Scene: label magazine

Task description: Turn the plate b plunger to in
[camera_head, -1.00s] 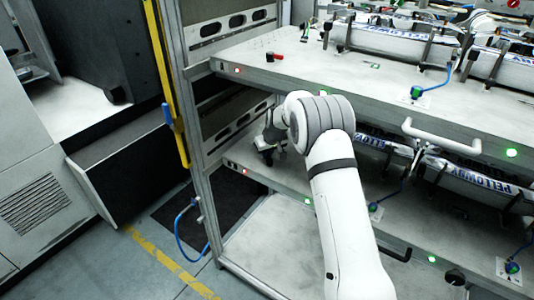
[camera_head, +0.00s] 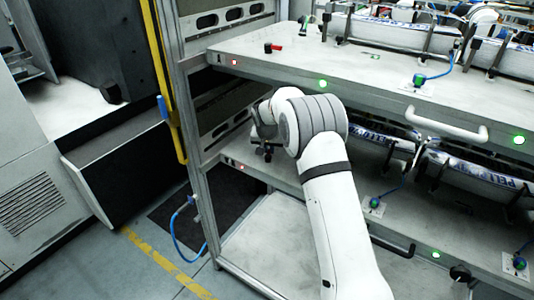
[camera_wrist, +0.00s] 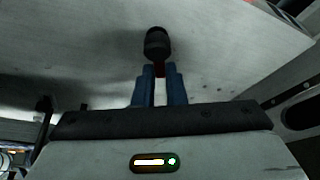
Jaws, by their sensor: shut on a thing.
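A second plunger (camera_head: 273,48), black and red, lies at the left of the upper plate (camera_head: 300,62). I cannot read which plate is b.
The upper plate overhangs my wrist. A frame post (camera_head: 187,130) and yellow rail (camera_head: 160,75) stand left. A white handle (camera_head: 445,128) sticks out from the upper plate. Clamped magazines (camera_head: 385,33) fill the right side. Red lights (camera_head: 234,62) show at both plates' left fronts.

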